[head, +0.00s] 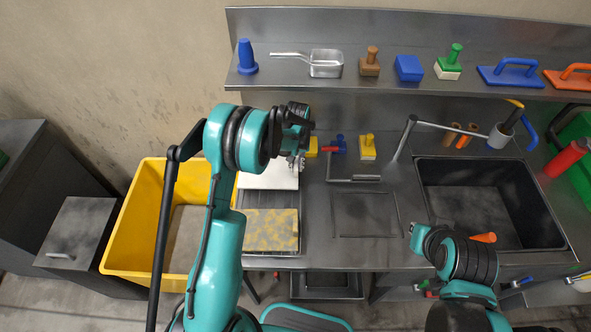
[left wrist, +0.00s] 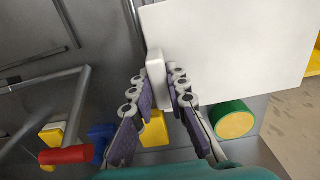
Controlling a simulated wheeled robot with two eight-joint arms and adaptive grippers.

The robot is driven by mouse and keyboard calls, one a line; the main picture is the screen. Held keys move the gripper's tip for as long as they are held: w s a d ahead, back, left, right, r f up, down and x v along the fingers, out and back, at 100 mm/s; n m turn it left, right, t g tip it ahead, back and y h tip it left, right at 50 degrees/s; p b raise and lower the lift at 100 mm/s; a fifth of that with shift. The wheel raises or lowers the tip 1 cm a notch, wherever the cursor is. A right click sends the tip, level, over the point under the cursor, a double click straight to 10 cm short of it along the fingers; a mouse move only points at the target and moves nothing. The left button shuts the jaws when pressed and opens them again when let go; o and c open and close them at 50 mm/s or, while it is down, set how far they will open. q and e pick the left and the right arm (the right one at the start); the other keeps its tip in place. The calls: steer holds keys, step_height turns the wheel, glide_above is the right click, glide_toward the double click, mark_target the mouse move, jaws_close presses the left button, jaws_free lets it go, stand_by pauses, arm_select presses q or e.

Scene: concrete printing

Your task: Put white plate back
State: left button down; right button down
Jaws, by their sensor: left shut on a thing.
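The white plate (head: 268,180) is at the left of the steel worktop, partly hidden by my left arm in the head view. It fills the upper right of the left wrist view (left wrist: 230,50). My left gripper (head: 297,160) is at the plate's upper right corner. In the left wrist view its fingers (left wrist: 167,88) are closed on a small white block at the plate's edge. I cannot tell whether the plate is touching the surface below. My right arm ends near the sink's left side; its fingers cannot be made out.
A yellow-speckled plate (head: 270,230) lies just in front of the white one. A yellow bin (head: 125,230) stands left of the worktop. The sink (head: 433,172) with a faucet is at the right. A shelf (head: 430,86) above holds several tools. A green-yellow round object (left wrist: 235,120) is near the plate.

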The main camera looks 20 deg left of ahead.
arm_select(q)
step_height(320, 180, down, 2)
steer(key=shift+a+f, duration=0.1)
steer(key=shift+f, duration=0.05)
steer(key=c, duration=1.9)
jaws_free()
steer(key=shift+f+b, duration=0.1)
steer(key=shift+b, duration=0.3)
steer(key=o, duration=0.4)
steer(key=shift+r, duration=0.2)
